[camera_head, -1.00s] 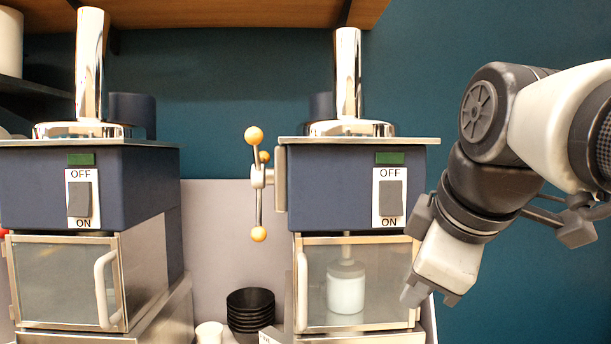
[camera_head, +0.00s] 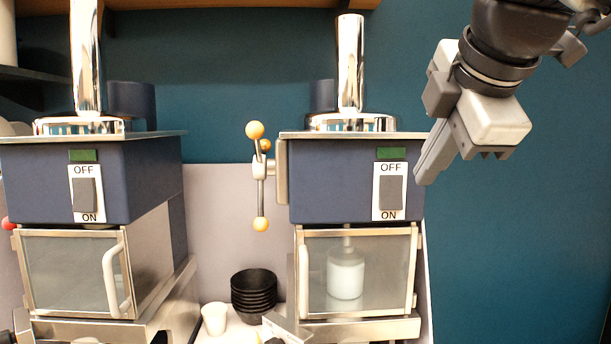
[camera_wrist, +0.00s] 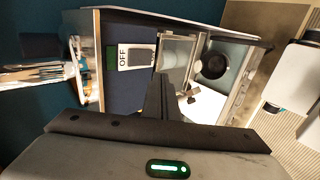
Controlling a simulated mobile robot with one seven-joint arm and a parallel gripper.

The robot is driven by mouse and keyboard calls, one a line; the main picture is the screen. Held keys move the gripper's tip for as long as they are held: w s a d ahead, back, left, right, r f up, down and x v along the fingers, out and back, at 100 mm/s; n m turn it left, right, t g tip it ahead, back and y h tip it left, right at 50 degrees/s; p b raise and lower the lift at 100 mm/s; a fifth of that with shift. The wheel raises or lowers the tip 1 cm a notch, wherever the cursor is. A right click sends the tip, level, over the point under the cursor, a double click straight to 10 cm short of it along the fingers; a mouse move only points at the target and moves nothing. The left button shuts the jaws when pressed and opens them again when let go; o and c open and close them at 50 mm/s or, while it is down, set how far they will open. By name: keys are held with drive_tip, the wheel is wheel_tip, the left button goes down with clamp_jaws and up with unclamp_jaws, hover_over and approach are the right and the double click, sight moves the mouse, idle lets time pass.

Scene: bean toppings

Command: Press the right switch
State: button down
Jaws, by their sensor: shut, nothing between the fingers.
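The right switch (camera_head: 390,193) is a grey rocker on a white plate marked OFF above and ON below. It is on the front of the right blue machine (camera_head: 330,185), under a dark green indicator (camera_head: 390,153). My gripper (camera_head: 421,178) is shut and empty. In the head view its fingertips show just right of the switch plate, at about the switch's height. In the wrist view the closed fingers (camera_wrist: 158,82) point toward the machine front, and the switch (camera_wrist: 142,50) shows beside their tips, partly covered. I see no clear contact.
The left machine (camera_head: 60,185) has a similar switch (camera_head: 85,194). A lever with yellow knobs (camera_head: 259,170) sticks out left of the right machine. Below are a glass door (camera_head: 395,280), stacked black bowls (camera_head: 254,285) and a white cup (camera_head: 214,318). The right side is open wall.

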sight(392, 198)
drive_tip(key=shift+w+r+p+x, duration=0.2)
drive_tip(key=shift+w+r+x, duration=0.05)
drive_tip(key=shift+x, duration=1.8)
drive_tip(key=shift+w+r+p+x, duration=0.25)
drive_tip(key=shift+x, duration=1.8)
drive_tip(key=shift+w+r+p+x, duration=0.2)
drive_tip(key=shift+r+x, duration=0.1)
drive_tip(key=shift+x, duration=1.7)
drive_tip(key=shift+w+f+b, duration=0.2)
drive_tip(key=shift+f+b, duration=0.35)
drive_tip(key=shift+b, duration=0.7)
drive_tip(key=shift+w+r+t, duration=0.1)
drive_tip(key=shift+r+t, duration=0.2)
drive_tip(key=shift+r, duration=0.2)
drive_tip(key=shift+r+p, duration=0.8)
drive_tip(key=shift+r, duration=0.05)
drive_tip(key=shift+f, duration=0.1)
